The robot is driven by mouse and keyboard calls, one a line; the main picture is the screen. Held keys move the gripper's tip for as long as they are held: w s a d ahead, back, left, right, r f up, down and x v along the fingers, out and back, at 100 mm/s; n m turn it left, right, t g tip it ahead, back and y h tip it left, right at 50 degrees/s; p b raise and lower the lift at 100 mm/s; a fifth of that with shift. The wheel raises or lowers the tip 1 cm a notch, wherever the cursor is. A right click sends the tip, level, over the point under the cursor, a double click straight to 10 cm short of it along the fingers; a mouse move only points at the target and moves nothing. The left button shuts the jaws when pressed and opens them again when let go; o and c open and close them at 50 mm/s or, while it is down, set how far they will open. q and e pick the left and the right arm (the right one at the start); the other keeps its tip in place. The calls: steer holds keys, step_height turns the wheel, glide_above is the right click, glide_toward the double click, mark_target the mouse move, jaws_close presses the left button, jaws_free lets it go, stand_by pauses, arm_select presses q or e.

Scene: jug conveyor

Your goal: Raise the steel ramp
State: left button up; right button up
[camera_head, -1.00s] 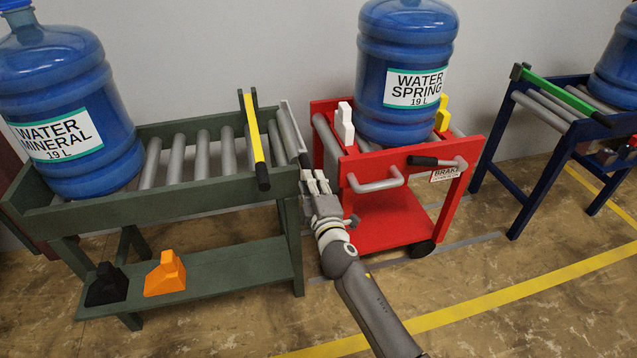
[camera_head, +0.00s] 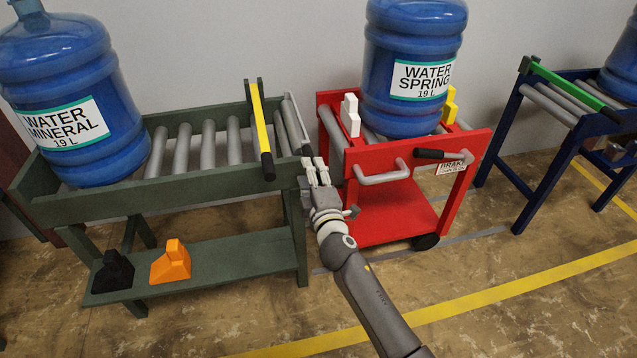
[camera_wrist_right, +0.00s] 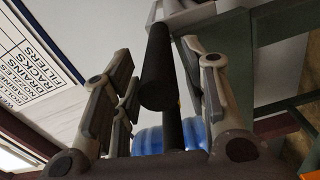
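The steel ramp (camera_head: 294,112) is a grey plate at the right end of the green roller conveyor (camera_head: 180,192), angled in the gap before the red cart. A dark grip (camera_head: 305,152) shows at its near corner. My right gripper (camera_head: 316,168) is just beside that corner, partly hiding it. In the right wrist view a black cylindrical handle (camera_wrist_right: 158,70) lies between the open fingers of the right gripper (camera_wrist_right: 160,85), with gaps seen on both sides. It looks like the ramp's handle. My left gripper is not in view.
A yellow bar (camera_head: 259,120) with a black grip lies across the conveyor, left of the ramp. A blue mineral water jug (camera_head: 75,85) stands on the conveyor. The red cart (camera_head: 415,152) holds a spring water jug (camera_head: 415,50) and a white stop (camera_head: 350,115). A blue stand (camera_head: 510,110) is at right.

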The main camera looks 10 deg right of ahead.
steer(key=shift+s+f, duration=0.15)
steer(key=shift+s, duration=0.2)
steer(key=s+d, duration=0.1)
steer(key=s, duration=1)
steer(key=shift+d, duration=0.15)
steer(key=shift+s, duration=0.1)
